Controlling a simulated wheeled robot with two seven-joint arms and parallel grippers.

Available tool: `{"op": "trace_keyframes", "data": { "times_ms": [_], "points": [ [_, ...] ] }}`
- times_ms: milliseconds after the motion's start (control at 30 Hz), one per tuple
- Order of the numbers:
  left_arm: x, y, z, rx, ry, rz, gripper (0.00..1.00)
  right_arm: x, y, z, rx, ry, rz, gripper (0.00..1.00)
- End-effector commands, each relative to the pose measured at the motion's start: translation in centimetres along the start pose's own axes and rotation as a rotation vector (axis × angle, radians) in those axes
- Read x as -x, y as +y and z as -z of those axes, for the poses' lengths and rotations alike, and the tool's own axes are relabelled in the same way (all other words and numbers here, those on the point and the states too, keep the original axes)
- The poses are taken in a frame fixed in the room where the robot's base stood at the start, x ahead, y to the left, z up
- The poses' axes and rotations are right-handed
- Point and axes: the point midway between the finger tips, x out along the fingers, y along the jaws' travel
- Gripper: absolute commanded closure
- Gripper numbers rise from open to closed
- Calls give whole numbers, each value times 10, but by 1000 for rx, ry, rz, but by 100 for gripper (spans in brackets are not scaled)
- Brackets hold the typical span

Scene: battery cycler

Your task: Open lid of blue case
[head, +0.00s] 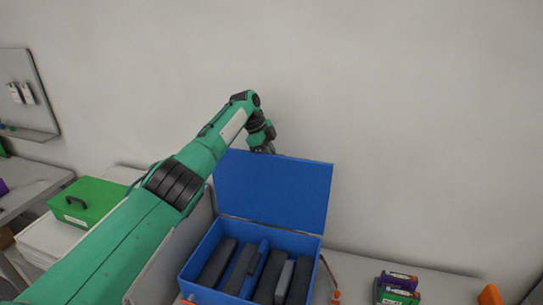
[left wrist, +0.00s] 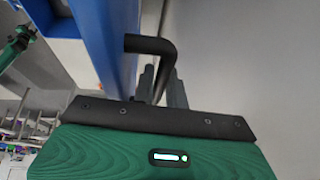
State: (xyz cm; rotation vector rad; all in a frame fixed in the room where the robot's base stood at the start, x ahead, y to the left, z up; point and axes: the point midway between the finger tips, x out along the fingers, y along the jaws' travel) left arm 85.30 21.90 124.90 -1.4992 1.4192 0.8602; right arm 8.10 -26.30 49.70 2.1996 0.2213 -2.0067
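The blue case (head: 217,292) stands on the table with its lid (head: 275,190) swung up, roughly upright at the back. Dark blocks lie inside. My left arm reaches over from the left, and my left gripper (head: 264,146) is at the lid's top edge, left of its middle. In the left wrist view the blue lid (left wrist: 108,32) carries a black bent handle (left wrist: 150,44). The grey fingers of my left gripper (left wrist: 162,85) are at the handle, one on each side. I cannot tell whether they press on it. My right gripper is not in view.
A green case (head: 90,204) stands on a white surface at the left. Purple and green boxes (head: 398,288) and an orange object (head: 490,295) are on the table at the right. The plain wall is behind the lid.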

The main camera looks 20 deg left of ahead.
Motion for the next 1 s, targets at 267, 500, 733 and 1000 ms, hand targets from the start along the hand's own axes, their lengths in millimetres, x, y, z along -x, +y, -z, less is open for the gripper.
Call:
{"op": "trace_keyframes", "data": {
  "times_ms": [267, 500, 733, 1000],
  "points": [
    [0, 0, 0, 1, 0, -1, 79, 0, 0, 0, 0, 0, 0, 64],
    [18, -1, -1, -1, 1, 4, 79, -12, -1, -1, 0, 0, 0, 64],
    [71, 0, -2, 1, 1, 4, 79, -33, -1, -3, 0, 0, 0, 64],
    [122, 0, -1, 3, 1, 0, 79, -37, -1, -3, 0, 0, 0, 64]
  ]
}}
